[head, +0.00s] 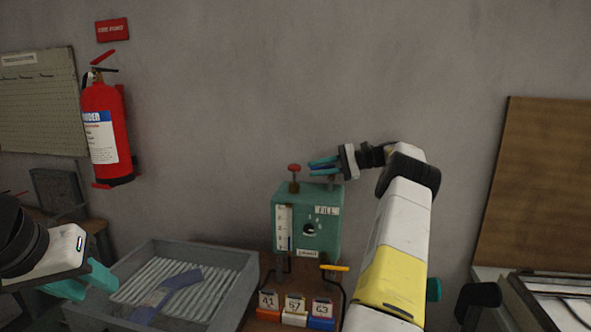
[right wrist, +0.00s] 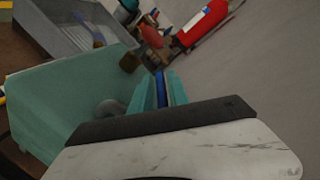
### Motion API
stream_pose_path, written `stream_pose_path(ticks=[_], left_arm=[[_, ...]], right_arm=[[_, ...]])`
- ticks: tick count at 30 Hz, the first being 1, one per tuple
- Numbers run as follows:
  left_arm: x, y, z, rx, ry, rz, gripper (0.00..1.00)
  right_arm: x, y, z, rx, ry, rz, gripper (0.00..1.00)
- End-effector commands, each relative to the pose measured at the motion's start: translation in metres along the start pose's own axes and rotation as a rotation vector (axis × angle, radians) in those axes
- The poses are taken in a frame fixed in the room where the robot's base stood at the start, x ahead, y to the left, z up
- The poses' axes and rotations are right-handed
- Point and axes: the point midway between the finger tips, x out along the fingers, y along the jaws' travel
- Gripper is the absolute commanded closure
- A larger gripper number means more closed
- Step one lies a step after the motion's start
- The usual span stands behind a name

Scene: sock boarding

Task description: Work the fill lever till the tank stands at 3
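A teal tank unit (head: 320,238) stands on the brown table against the wall; its teal body also fills the left of the right wrist view (right wrist: 60,105). A white level scale (head: 284,228) runs down its front left; its numbers and level are too small to read surely. A red knob (head: 294,168) stands on top. My right gripper (head: 323,167) is above the unit's top right, its teal fingers closed against a blue bar, seemingly a lever handle (right wrist: 161,88); the lever's base is hidden. My left gripper (head: 88,281) is open and empty beside the grey tray.
The grey ribbed tray (head: 250,290) at left holds a blue-grey flat tool (head: 165,294). A fire extinguisher (head: 104,125) hangs on the wall. A brown board (head: 540,190) leans at right.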

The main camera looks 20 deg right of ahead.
Motion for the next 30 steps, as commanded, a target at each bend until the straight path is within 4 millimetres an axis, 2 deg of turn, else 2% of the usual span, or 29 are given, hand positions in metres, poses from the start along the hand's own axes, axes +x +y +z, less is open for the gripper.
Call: stream_pose_path(ticks=[8,16,26,30], left_arm=[[0.000,0.000,0.000,0.000,0.000,0.000,0.64],[0.000,0.000,0.000,0.000,0.000,0.000,0.64],[0.000,0.000,0.000,0.000,0.000,0.000,0.64],[0.000,0.000,0.000,0.000,0.000,0.000,0.64]], right_arm=[[0.000,-0.004,0.002,-0.003,0.000,-0.001,0.79],[-0.008,-0.033,0.020,-0.007,0.001,-0.002,0.79],[-0.006,-0.019,0.043,0.001,0.001,0.000,0.79],[-0.004,-0.011,0.059,0.001,0.001,0.000,0.79]])
